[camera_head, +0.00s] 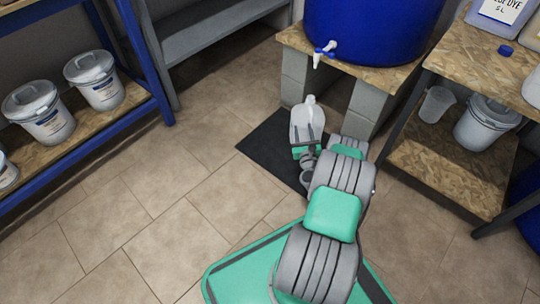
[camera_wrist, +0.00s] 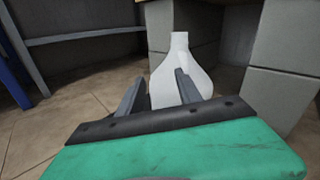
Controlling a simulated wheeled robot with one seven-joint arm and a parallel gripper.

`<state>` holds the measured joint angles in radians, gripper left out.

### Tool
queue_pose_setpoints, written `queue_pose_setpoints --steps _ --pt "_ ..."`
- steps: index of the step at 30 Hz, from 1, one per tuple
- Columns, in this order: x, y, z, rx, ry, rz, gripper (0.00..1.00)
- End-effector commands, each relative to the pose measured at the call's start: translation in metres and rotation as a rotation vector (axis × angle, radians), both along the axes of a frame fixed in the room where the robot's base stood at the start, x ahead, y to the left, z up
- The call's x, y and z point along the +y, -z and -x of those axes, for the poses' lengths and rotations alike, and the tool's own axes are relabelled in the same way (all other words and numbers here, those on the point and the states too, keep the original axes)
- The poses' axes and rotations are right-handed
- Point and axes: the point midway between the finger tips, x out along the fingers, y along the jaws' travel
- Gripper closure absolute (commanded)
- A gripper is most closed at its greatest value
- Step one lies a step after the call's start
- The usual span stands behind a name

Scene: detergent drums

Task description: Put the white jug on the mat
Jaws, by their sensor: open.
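The white jug (camera_head: 306,113) appears upright at the black mat (camera_head: 258,146), in front of the block stand with the blue drum. I cannot see its base clearly. My gripper (camera_head: 304,134) is open and low over the mat, just on the near side of the jug. In the wrist view the jug (camera_wrist: 180,52) shows its neck and shoulders beyond my gripper (camera_wrist: 158,80). The right finger crosses in front of the jug's body and the left finger lies left of it. I see no grip on the jug.
A blue drum (camera_head: 375,28) with a white tap (camera_head: 322,53) stands above the mat's far edge on concrete blocks (camera_head: 371,105). A wooden shelf unit (camera_head: 440,170) is at right. A blue-framed rack (camera_head: 100,130) with white tubs is at left. Floor between is clear.

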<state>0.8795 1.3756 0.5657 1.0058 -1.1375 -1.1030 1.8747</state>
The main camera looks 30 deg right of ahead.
Motion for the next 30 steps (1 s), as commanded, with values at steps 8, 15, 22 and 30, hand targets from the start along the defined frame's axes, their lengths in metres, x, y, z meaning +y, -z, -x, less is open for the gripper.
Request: queue_pose_setpoints --steps 8,15,22,30 --pt "0.172 -0.142 -0.122 0.451 -0.694 0.868 0.59" --pt "0.305 -0.230 -0.044 0.713 -1.257 1.659 0.59" --pt "0.359 -0.281 0.131 0.797 -1.790 2.229 0.59" --pt "0.359 -0.289 0.245 -0.667 1.920 -2.177 0.59"
